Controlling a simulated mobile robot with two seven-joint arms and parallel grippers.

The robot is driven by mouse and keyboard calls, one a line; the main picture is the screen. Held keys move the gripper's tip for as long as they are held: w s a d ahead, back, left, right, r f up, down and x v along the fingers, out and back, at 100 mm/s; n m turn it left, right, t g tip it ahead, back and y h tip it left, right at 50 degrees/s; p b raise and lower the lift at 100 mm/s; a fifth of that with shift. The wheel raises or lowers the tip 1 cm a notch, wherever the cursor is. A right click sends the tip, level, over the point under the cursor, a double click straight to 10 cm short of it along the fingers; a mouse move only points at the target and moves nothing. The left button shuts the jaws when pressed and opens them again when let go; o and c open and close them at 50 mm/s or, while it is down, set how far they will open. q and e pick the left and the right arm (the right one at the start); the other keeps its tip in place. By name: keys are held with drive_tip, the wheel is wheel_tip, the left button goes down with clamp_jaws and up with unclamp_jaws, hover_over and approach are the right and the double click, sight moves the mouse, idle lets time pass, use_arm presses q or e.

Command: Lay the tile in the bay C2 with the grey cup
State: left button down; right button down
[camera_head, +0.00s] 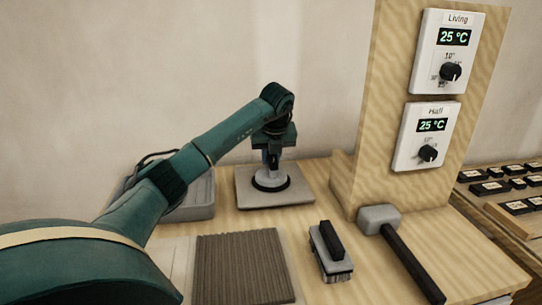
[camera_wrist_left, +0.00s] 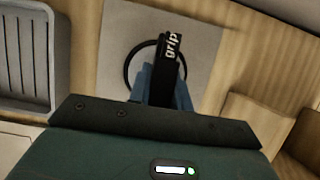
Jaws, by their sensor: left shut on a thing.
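My left gripper (camera_head: 271,153) is shut on the grey cup (camera_head: 270,178), a suction cup with a dark ring at its base. The cup stands upright on a flat grey tile (camera_head: 297,190) on the bench. In the left wrist view the cup's black handle (camera_wrist_left: 172,45) is marked "grip" and sits between my fingers, with the tile (camera_wrist_left: 117,38) beneath. I cannot tell whether the cup is sucked on. A brown ridged bed (camera_head: 240,265) lies in front, beside a pale flat tile (camera_head: 178,262). No C2 label shows. My right gripper is not in view.
A grey tray (camera_head: 203,208) stands left of the tile. A brush (camera_head: 330,252) and a grey-headed mallet (camera_head: 410,262) lie at the right front. A wooden post (camera_head: 385,120) carries two thermostats, both reading 25 °C. Dark labelled blocks (camera_head: 490,188) sit far right.

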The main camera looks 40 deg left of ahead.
use_arm(q)
drive_tip(key=c, duration=1.2)
unclamp_jaws()
drive_tip(key=shift+f, duration=0.1)
drive_tip(key=v, duration=1.3)
